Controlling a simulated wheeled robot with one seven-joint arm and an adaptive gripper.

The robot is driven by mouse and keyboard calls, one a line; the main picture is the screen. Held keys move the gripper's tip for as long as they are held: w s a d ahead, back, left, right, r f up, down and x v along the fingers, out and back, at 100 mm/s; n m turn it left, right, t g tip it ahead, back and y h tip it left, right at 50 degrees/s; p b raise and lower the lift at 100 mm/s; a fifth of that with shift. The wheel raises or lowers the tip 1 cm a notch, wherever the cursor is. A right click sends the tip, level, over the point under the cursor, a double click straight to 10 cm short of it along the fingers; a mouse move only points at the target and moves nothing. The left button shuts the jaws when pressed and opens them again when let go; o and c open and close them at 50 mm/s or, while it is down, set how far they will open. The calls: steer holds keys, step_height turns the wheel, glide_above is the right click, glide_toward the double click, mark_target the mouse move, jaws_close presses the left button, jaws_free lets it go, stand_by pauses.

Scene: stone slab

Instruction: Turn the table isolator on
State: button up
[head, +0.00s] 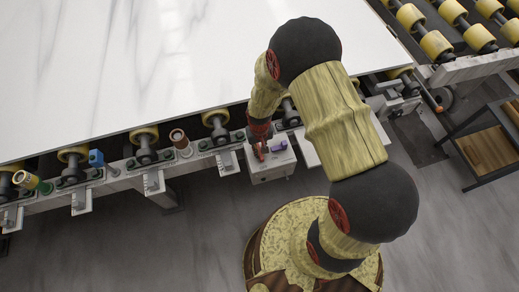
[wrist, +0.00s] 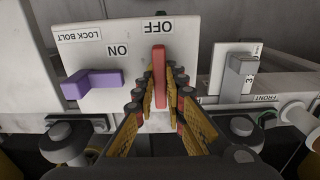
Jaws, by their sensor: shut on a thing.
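The table isolator is a red handle (wrist: 159,68) on a pale box (wrist: 105,50), which also shows in the head view (head: 268,172) at the slab's near edge. In the wrist view the labels are upside down; the handle's far end points at OFF, with ON to its left. My gripper (wrist: 160,84) has its fingers on both sides of the red handle and is shut on it. In the head view my gripper (head: 260,143) is over the box, and my arm partly hides the area.
A purple lever (wrist: 92,82) beside the LOCK BOLT label is left of the handle. A grey lever (wrist: 238,75) is on a separate plate to the right. The white slab (head: 130,70) lies on yellow rollers (head: 143,135). Open floor (head: 215,220) lies in front.

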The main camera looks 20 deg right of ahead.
steer(key=shift+n, duration=0.5)
jaws_close()
steer(key=n+p, duration=0.1)
steer(key=n, duration=0.2)
steer(key=shift+n, duration=0.4)
steer(key=n, duration=0.4)
steer(key=shift+n+p, duration=0.3)
steer(key=n, duration=0.4)
steer(key=shift+n+p, duration=0.4)
steer(key=shift+n, duration=1.8)
steer(key=o, duration=0.7)
jaws_free()
steer(key=shift+o, duration=0.2)
